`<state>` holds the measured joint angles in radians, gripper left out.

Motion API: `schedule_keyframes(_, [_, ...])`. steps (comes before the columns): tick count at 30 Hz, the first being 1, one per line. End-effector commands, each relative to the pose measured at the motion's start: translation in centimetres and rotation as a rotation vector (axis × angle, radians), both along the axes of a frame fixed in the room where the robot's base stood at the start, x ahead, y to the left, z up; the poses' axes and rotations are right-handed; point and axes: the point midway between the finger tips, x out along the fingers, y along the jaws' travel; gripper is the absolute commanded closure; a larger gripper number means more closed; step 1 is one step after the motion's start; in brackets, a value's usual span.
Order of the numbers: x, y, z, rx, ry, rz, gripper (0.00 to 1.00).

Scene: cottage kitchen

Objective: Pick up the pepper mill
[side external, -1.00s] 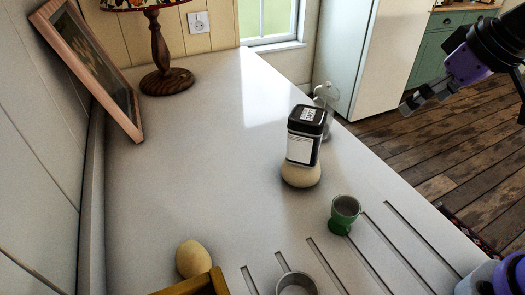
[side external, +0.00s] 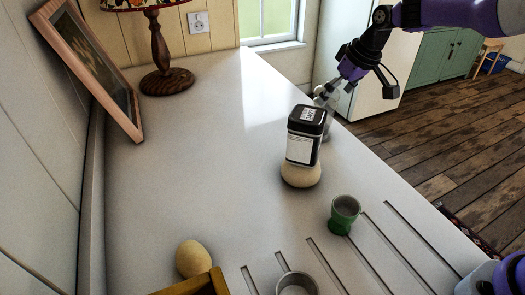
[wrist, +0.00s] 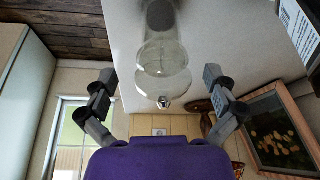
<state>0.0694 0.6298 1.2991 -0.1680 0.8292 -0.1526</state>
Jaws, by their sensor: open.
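The pepper mill looks like a clear body with a small shiny metal knob. In the wrist view the pepper mill (wrist: 163,75) lies between my two fingers in the picture, with its knob towards me. In the side view the pepper mill (side external: 329,122) stands near the counter's right edge, partly hidden by a black-capped jar and my gripper. My gripper (side external: 324,94) is at the mill's top, tilted down from the upper right. In the wrist view my gripper (wrist: 160,75) is open, with space on both sides of the mill. I see no clear contact.
The black-capped jar (side external: 303,136) stands close to the mill, with a beige rounded thing (side external: 300,175) at its foot. A green egg cup (side external: 343,214), an egg (side external: 193,259) and a metal cup (side external: 296,285) are nearer. A lamp (side external: 160,55) and picture frame (side external: 90,65) stand left.

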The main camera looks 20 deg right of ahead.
Motion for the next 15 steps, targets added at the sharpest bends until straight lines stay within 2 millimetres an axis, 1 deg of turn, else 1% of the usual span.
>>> schedule_keyframes(6, [1.2, 0.6, -3.0, 0.0, 0.002, 0.002, 0.0])
schedule_keyframes(9, [1.7, 0.7, -4.2, 0.0, 0.002, 0.001, 0.0])
schedule_keyframes(12, [1.9, 0.7, -4.7, 0.0, 0.0, 0.0, 0.0])
schedule_keyframes(15, [2.0, 0.7, -4.7, 0.0, 0.0, 0.0, 0.0])
